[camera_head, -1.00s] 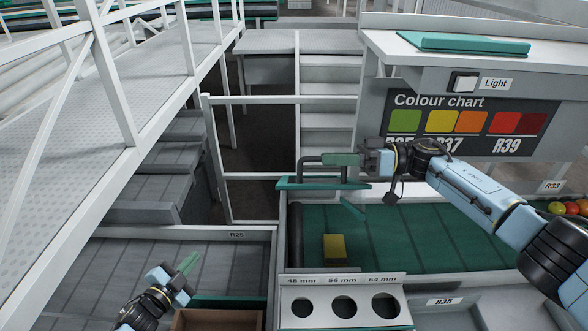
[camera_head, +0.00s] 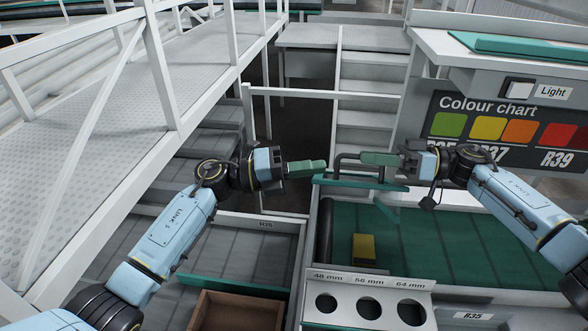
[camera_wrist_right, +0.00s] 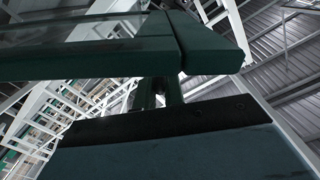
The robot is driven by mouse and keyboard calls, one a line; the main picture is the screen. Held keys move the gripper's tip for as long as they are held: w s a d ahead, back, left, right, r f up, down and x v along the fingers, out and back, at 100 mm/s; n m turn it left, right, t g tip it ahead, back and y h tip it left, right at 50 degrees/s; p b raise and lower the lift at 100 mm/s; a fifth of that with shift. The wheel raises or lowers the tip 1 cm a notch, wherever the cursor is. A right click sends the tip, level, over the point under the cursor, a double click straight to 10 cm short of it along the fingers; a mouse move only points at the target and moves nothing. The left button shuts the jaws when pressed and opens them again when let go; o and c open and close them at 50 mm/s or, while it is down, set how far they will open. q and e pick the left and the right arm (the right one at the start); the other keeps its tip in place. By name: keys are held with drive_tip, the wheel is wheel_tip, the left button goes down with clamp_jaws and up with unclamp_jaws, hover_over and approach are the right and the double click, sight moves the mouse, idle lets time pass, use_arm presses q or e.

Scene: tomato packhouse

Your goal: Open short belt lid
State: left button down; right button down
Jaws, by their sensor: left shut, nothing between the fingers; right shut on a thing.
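A thin teal-edged panel (camera_head: 345,183), which looks like the short belt lid, shows nearly edge-on above the near left end of the green belt (camera_head: 450,235). A dark bent handle (camera_head: 343,158) rises from it. My right gripper (camera_head: 380,160), with green fingers, is shut on the handle from the right. My left gripper (camera_head: 306,168) is shut and empty, its fingertips just left of the handle; I cannot tell if they touch. In the right wrist view a dark green panel (camera_wrist_right: 90,58) crosses the top; how far the lid is tilted is unclear.
A yellow block (camera_head: 363,247) lies on the belt. A sizing plate (camera_head: 345,282) with round holes stands in front. A brown box (camera_head: 240,312) sits at the lower middle. A white railing (camera_head: 165,75) and walkway are on the left, a colour chart board (camera_head: 500,130) on the right.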

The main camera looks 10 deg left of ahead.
sight(330, 179)
use_arm(q)
drive_tip(key=shift+x, duration=2.05)
drive_tip(key=shift+w+a+r+n, duration=0.15)
drive_tip(key=shift+w+r+n, duration=0.15)
drive_tip(key=shift+w+r, duration=0.35)
drive_tip(key=shift+w+a+r, duration=0.1)
drive_tip(key=shift+w+r, duration=0.05)
drive_tip(key=shift+w, duration=0.1)
use_arm(e)
drive_tip(key=shift+s+a+f, duration=0.1)
drive_tip(key=shift+a+f, duration=0.05)
drive_tip(key=shift+f, duration=0.05)
drive_tip(key=c, duration=1.8)
unclamp_jaws()
drive_tip(key=shift+c, duration=0.2)
use_arm(q)
drive_tip(key=shift+s, duration=0.1)
use_arm(e)
drive_tip(key=o, duration=0.4)
drive_tip(key=shift+c, duration=0.2)
use_arm(q)
drive_tip(key=shift+d, duration=0.2)
use_arm(e)
drive_tip(key=shift+d, duration=0.2)
